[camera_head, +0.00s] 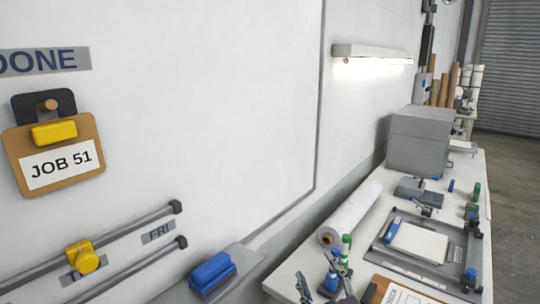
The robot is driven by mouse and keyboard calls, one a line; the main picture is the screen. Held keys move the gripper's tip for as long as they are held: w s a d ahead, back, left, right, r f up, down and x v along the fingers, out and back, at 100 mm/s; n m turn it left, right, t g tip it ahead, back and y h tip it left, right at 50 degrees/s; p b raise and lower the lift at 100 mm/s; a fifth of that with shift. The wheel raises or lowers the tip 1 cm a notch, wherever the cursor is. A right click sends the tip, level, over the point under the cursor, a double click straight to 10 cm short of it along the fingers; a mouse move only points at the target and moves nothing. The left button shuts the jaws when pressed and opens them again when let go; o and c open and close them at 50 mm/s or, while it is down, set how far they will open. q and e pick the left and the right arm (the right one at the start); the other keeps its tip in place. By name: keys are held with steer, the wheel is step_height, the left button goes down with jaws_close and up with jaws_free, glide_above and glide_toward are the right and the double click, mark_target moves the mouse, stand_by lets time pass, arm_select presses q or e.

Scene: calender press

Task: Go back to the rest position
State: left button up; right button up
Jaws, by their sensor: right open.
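My right gripper (324,284) shows at the bottom edge, low over the near end of the white table (281,272). Its two fingers are spread apart with nothing visibly held between them. A blue-topped item stands behind or between the fingers, and I cannot tell whether they touch it. The rest of my right arm is cut off by the frame. My left gripper is not in view.
A JOB 51 clipboard (88,181) hangs under the DONE label (45,60) on the whiteboard. Another clipboard (376,290) lies right of my gripper. A white roll (352,212), a framed tray (381,249) and a grey box (417,140) crowd the table. Floor (512,170) shows clear at right.

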steer(key=s+d+f+m+g+h, duration=0.1)
steer(key=s+d+f+g, duration=0.15)
steer(key=f, duration=0.35)
steer(key=s+d+f+m+g+h, duration=0.1)
steer(key=s+d+f+m+g, duration=0.1)
steer(key=s+f, duration=0.3)
steer(key=s+d+f+m+g, duration=0.2)
steer(key=s+d+f+g, duration=0.15)
steer(key=s+f, duration=0.65)
steer(key=s+d+f+m+g, duration=0.2)
steer(key=s+f+g, duration=0.35)
steer(key=s, duration=0.75)
step_height(320, 180, down, 28)
steer(key=s+g, duration=0.1)
steer(key=s, duration=0.2)
steer(key=s+d+f+g, duration=0.1)
steer(key=s+d+f, duration=0.2)
steer(key=s+f, duration=1.1)
steer(key=shift+s+n+h, duration=0.3)
steer(key=shift+s+n, duration=0.1)
steer(key=shift+s, duration=0.6)
